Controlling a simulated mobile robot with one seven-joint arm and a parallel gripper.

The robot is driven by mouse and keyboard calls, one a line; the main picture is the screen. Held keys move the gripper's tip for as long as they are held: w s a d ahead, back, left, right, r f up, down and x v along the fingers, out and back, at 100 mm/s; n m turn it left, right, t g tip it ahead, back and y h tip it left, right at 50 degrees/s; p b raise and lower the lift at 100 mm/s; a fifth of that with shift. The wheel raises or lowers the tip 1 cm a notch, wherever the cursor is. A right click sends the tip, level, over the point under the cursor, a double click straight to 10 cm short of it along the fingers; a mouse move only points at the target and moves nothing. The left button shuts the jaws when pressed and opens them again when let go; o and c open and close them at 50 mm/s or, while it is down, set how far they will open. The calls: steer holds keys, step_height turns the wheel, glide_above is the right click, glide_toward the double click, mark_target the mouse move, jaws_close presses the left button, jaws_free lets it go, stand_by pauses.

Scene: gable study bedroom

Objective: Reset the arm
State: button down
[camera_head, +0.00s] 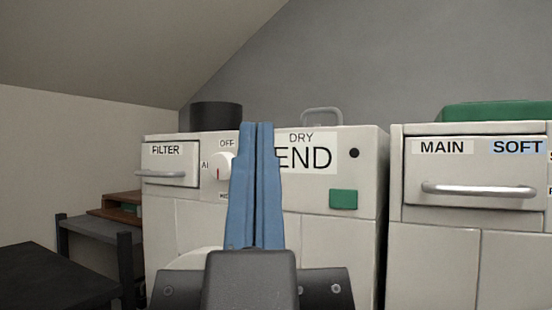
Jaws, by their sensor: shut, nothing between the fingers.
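My gripper (258,128) is in the middle of the head view, its two blue fingers pointing up and lying side by side. It is shut with nothing between the fingers. It stands in front of a white machine labelled FILTER and DRY END, covering part of the machine's front and label. Whether the fingers touch the machine cannot be told from this one view.
The dryer (360,230) has a dial (219,167), a green button (343,199) and a filter drawer (168,173). A black cylinder (216,116) stands on top. A second white machine (430,260) is at right. Dark furniture (50,280) is at lower left.

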stand_by(0.3)
step_height(320, 180, up, 45)
steer(key=p, duration=4.4)
steer(key=shift+f+p, duration=0.15)
steer(key=shift+p, duration=0.25)
